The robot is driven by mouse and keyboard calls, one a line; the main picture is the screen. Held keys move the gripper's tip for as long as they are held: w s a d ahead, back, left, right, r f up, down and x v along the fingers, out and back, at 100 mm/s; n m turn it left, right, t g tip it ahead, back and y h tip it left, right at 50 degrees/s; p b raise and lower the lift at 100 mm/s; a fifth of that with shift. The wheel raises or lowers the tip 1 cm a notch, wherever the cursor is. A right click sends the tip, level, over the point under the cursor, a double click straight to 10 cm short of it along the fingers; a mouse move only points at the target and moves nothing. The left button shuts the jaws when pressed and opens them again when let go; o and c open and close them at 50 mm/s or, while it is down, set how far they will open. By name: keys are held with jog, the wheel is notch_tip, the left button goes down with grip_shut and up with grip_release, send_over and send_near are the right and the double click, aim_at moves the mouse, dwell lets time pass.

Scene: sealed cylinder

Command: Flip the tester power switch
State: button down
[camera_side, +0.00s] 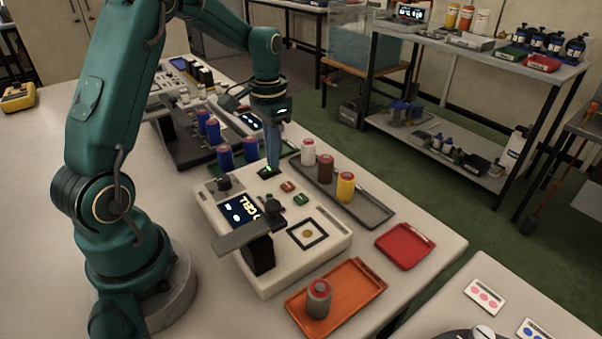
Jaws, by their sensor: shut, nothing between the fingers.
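The tester (325,248) is an off-white box in the middle of the table. Its dark screen (240,210) is lit, with text of which "CELL" is legible. A small black power switch (266,171) with a green glow sits at the tester's far edge. My gripper (273,163) points straight down at this switch, shut and empty, with its tips at or just above it. I cannot tell whether they touch. The tips partly hide the switch.
A grey tray (372,213) right of the tester holds white, brown and yellow cylinders. A red tray (405,243) is empty. An orange tray (350,285) holds a grey cylinder (319,299). Blue cylinders (213,130) stand in a dark rack behind. A black clamp-like post (260,253) rises from the tester's front.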

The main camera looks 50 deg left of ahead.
jog(key=shift+f, duration=0.2)
jog(key=shift+r, duration=3.55)
jog(key=shift+d, duration=0.1)
